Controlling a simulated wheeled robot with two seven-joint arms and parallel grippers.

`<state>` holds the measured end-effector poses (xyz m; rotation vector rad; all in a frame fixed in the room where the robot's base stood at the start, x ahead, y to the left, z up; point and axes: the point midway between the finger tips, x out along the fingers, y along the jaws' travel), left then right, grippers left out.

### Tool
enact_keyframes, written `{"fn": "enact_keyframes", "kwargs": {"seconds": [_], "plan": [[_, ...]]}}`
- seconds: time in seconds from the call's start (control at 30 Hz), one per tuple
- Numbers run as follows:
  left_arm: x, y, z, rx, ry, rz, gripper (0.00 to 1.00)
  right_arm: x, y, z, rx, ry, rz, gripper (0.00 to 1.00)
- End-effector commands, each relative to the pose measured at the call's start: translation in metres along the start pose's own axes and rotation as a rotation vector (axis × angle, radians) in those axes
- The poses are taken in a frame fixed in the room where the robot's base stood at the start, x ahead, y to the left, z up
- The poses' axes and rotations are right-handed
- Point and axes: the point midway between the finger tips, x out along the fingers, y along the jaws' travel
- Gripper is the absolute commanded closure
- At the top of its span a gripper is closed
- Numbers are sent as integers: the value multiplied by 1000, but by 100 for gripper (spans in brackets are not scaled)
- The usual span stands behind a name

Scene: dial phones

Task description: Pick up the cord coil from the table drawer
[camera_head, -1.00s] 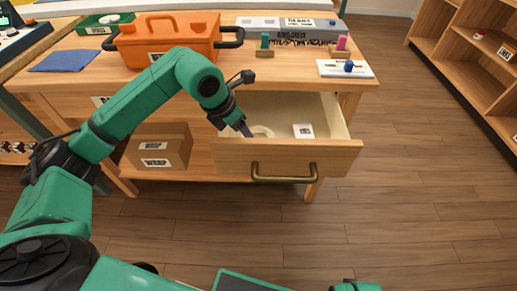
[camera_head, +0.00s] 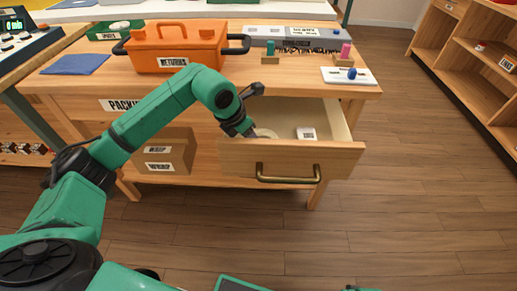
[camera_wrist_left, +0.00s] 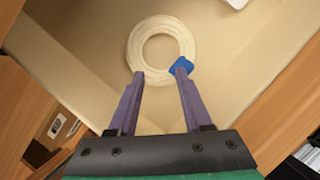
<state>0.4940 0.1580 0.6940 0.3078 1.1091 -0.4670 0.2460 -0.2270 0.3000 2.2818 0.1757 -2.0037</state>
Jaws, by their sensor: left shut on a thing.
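The cord coil (camera_wrist_left: 162,34) is a pale cream ring with a blue band (camera_wrist_left: 181,66) at its near right side. It lies inside the open table drawer (camera_head: 290,160), and part of it shows in the head view (camera_head: 266,133), next to the gripper. My left gripper (camera_wrist_left: 160,72) reaches down into the drawer from the left. Its two purple fingers are at the near side of the coil, the right one at the blue band, and are shut on the coil. My right gripper is not in view.
A small white labelled box (camera_head: 306,133) lies right of the coil in the drawer. The drawer front has a brass handle (camera_head: 288,178). An orange toolbox (camera_head: 178,48) and a blue cloth (camera_head: 76,64) stand on the tabletop. A cardboard box (camera_head: 166,150) sits on the lower shelf.

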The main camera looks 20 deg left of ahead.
Motion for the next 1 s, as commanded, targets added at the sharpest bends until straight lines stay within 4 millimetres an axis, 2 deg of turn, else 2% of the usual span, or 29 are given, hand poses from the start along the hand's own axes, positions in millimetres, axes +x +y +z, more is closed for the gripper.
{"fn": "enact_keyframes", "kwargs": {"seconds": [0.03,0.17,0.27,0.37,0.6,0.7,0.83,1.0], "plan": [[16,-4,-14,4,42,-5,100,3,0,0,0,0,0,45],[11,-4,-12,4,41,-3,100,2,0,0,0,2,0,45],[0,-3,-7,4,40,-3,100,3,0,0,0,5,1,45],[-21,-3,3,4,36,-2,100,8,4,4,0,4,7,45],[-100,-3,40,5,27,-1,100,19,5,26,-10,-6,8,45],[-127,-3,52,5,26,-2,100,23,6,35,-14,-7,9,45],[-153,-3,64,5,28,-3,100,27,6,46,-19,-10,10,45],[-170,-2,71,4,28,-3,100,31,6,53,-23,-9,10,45]]}}
